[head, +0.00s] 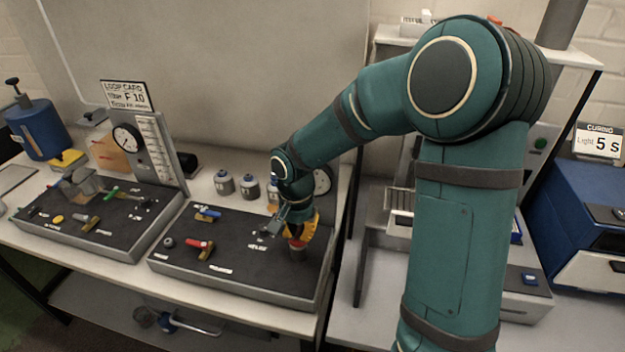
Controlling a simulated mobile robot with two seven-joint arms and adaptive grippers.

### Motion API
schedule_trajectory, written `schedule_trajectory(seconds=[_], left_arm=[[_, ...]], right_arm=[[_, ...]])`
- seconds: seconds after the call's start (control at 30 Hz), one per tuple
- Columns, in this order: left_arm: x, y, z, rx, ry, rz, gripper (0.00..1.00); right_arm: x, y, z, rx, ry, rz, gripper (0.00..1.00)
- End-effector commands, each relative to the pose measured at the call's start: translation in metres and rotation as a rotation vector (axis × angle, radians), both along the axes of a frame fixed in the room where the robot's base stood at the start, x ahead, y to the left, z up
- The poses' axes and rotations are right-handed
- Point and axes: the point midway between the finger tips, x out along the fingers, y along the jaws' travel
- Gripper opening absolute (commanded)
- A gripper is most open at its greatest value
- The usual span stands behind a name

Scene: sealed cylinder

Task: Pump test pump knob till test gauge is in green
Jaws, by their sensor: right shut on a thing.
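My right gripper (297,231) reaches down over the right end of the right-hand dark panel (235,262). It is shut on the test pump knob (297,244), of which a small reddish part shows between and below the fingers. A short grey cylinder stands under it on the panel. The test gauge (322,181) is a round white dial behind the panel, partly covered by my right arm. Its needle and green zone are too small and hidden to read. My left gripper is not in view.
The right panel also carries a blue-handled valve (207,213) and a red-handled valve (200,245). Several grey canisters (224,183) stand behind it. A left panel (95,222) has another gauge (128,138). A blue machine (590,225) stands at the right.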

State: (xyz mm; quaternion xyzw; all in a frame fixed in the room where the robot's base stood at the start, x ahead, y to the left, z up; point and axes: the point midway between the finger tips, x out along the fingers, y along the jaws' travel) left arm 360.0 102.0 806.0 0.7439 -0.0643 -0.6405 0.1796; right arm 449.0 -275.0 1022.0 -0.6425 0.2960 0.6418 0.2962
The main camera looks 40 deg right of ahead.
Motion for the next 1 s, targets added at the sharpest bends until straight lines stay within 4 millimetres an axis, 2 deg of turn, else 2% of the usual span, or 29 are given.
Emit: schedule_trajectory(seconds=[0.17, 0.57, 1.0], left_arm=[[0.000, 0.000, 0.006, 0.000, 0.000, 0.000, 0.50], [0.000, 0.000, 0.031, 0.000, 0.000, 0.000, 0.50], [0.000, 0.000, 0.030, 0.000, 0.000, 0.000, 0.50]], right_arm=[[-0.001, 0.000, 0.007, 0.000, 0.003, 0.000, 0.00], [0.000, 0.000, 0.039, 0.000, 0.001, 0.001, 0.00], [0.000, 0.000, 0.039, 0.000, 0.001, 0.000, 0.00]])
